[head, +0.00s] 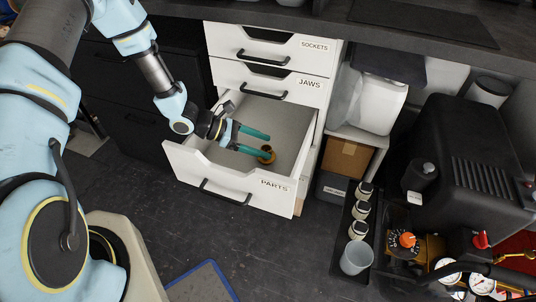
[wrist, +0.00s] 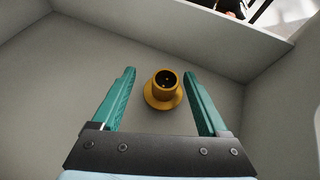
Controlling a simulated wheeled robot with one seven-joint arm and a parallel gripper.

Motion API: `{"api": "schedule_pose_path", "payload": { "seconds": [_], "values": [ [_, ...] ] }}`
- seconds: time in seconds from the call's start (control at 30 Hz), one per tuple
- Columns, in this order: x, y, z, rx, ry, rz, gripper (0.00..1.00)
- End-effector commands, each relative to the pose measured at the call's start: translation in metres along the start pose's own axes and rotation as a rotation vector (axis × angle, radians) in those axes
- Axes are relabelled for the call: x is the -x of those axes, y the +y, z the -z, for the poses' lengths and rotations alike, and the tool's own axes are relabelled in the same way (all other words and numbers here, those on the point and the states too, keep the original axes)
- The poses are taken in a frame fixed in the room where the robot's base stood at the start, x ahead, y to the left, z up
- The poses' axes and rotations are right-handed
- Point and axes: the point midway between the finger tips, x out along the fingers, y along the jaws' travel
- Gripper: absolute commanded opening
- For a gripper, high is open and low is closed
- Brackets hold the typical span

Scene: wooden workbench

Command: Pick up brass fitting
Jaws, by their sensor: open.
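The brass fitting (head: 267,154) is a small golden flanged tube in the open drawer marked PARTS (head: 233,181). In the wrist view the fitting (wrist: 163,88) stands with its dark round opening toward the camera, its wider flange below. My gripper (head: 269,144) reaches into the drawer with its two green fingers apart. In the wrist view my gripper (wrist: 160,73) has one finger on each side of the fitting, with a visible gap on both sides. Nothing is held.
The drawer's pale walls (wrist: 245,30) surround the gripper and fitting; the drawer floor is otherwise bare. Shut drawers marked JAWS (head: 270,86) and SOCKETS (head: 270,48) are above. A black machine (head: 465,165) and a tray of small containers (head: 358,215) stand at right.

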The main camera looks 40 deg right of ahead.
Motion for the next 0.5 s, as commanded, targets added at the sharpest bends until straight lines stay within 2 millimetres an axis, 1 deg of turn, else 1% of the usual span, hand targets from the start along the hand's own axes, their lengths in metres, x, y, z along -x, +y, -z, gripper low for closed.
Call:
{"api": "schedule_pose_path", "payload": {
  "seconds": [0.2, 0.3, 0.4, 0.5],
  "values": [
    [-0.029, -0.009, 0.005, 0.001, 0.002, 0.004, 0.77],
    [-0.042, -0.008, 0.006, -0.001, 0.002, 0.002, 0.77],
    [-0.049, -0.008, 0.006, -0.002, 0.002, 0.002, 0.77],
    [-0.051, -0.007, 0.006, -0.002, 0.002, 0.000, 0.77]
  ]
}}
